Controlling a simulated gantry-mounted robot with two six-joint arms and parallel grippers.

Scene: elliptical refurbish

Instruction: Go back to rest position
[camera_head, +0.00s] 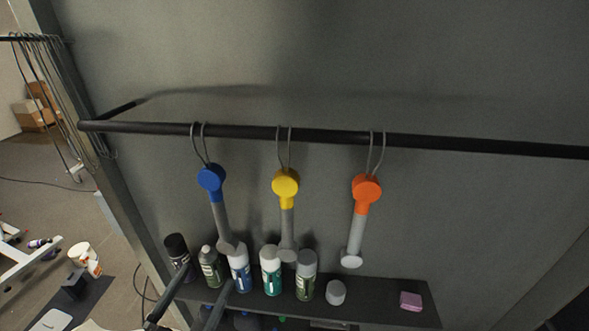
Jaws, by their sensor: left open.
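My left gripper (208,280) comes in at the bottom edge, left of centre. Its two dark fingers are spread apart in front of the spray cans, and I see nothing held between them. My right gripper is not in view. Three grey-handled tools hang by wire loops from a black rail (335,136): one with a blue head (211,178), one with a yellow head (285,183) and one with an orange head (366,188). The left gripper is below and apart from them.
Several spray cans (271,270) stand on a dark shelf (375,297) below the tools. A small white-grey cap (335,292) and a pink block (411,301) sit to their right. Cables (45,95) hang at far left. The wall right of the orange tool is clear.

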